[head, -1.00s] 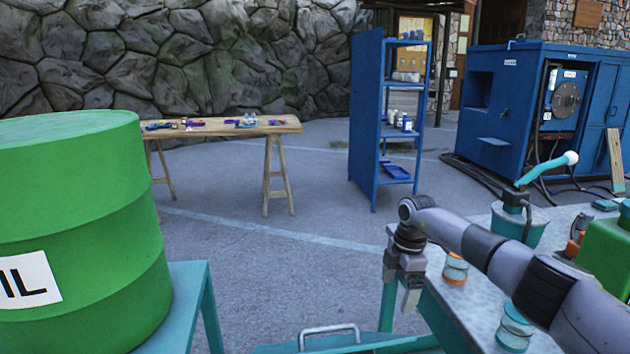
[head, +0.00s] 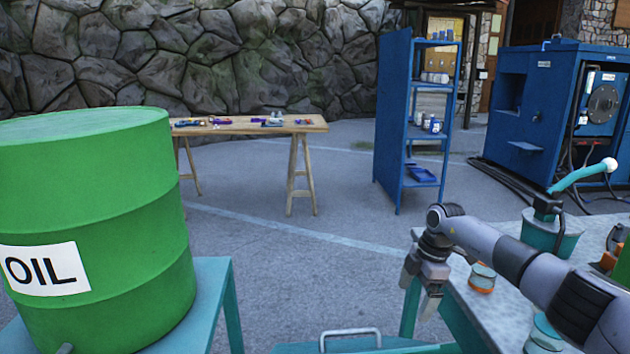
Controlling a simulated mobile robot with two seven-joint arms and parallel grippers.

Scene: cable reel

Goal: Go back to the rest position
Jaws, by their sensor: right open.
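My right gripper (head: 417,292) hangs at the end of my right arm, which comes in from the right edge of the head view. It points down, open and empty, beside the left edge of the grey-topped workbench (head: 500,310). My left gripper is not in view.
A green oil drum (head: 100,215) stands on a teal table (head: 215,285) at left. On the workbench are an orange-and-teal spool (head: 482,277) and a teal-handled device (head: 552,230). A wooden trestle table (head: 245,126), blue shelf (head: 395,120) and blue machine (head: 540,110) stand behind open pavement.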

